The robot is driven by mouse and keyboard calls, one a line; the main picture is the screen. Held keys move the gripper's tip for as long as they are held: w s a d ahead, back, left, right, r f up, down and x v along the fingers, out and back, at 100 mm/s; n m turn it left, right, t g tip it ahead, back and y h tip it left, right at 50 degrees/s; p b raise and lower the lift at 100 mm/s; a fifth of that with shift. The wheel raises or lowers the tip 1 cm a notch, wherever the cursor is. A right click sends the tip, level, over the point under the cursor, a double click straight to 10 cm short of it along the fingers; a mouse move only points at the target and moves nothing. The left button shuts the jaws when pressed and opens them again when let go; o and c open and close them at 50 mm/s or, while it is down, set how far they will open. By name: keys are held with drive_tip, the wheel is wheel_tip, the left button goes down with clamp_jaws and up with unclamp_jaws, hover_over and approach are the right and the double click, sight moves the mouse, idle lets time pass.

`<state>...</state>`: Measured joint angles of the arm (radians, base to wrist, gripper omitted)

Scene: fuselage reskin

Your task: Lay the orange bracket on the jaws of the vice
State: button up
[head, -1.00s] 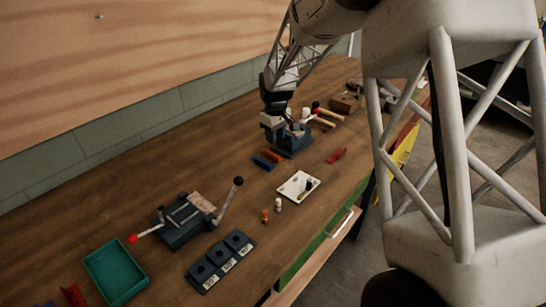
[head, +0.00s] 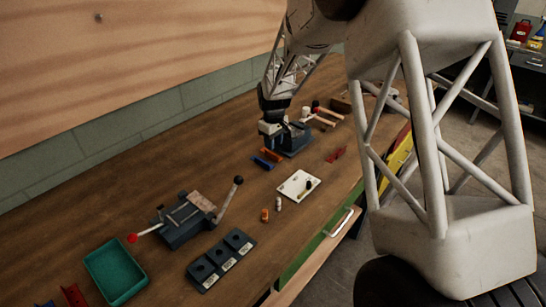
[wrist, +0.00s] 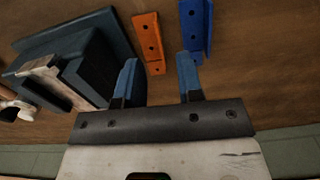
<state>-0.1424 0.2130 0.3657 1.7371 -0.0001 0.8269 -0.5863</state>
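The orange bracket (wrist: 149,42) lies flat on the bench, a strip with holes. It also shows in the head view (head: 272,155), beside the vice. In the wrist view, my gripper (wrist: 158,78) is open and empty, its two blue fingertips spread apart. The bracket's near end lies ahead of the gap between them. In the head view, my gripper (head: 268,142) hangs low just left of the vice, close to the bracket. The dark blue vice (head: 293,142) stands on the bench; its body and pale jaw part (wrist: 45,75) show at left in the wrist view.
A blue bracket (wrist: 195,28) lies beside the orange one, close to the right fingertip. A red bracket (head: 337,154) and a white plate (head: 290,188) lie nearer the bench edge. A levered fixture (head: 180,222) and a green tray (head: 112,275) stand at lower left.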

drive_tip(key=shift+f, duration=0.1)
drive_tip(key=shift+f, duration=2.5)
drive_tip(key=shift+c, duration=0.3)
clamp_jaws()
